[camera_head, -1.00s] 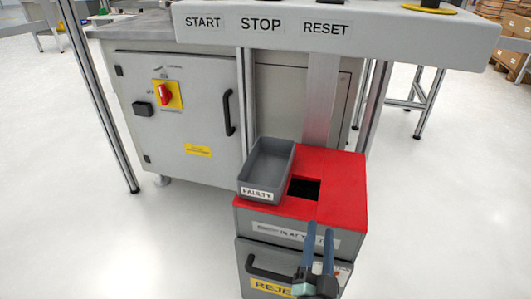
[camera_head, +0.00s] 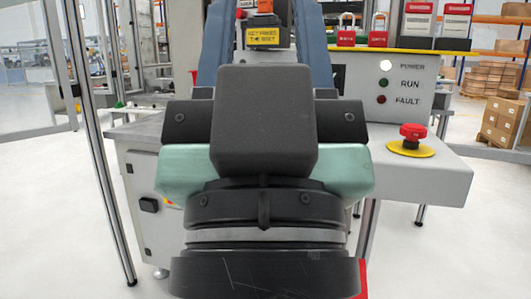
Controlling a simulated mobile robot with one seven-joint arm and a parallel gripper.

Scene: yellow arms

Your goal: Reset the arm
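My gripper (camera_head: 262,35) fills the middle of the head view, close to the camera. Its two blue-grey fingers point away and stand wide apart, so it looks open; their tips are cut off by the top edge. Between them, seemingly farther back, is a yellow label (camera_head: 264,40) with small black print that seems to mention a key and reset. An orange part (camera_head: 264,7) shows just above the label. I cannot tell whether the fingers touch anything. My gripper's body hides the panel front where the START, STOP and RESET words were.
Right of my gripper are POWER, RUN and FAULT lamps (camera_head: 383,84) and a red emergency stop button (camera_head: 411,133) on a yellow disc. A metal post (camera_head: 100,150) stands left.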

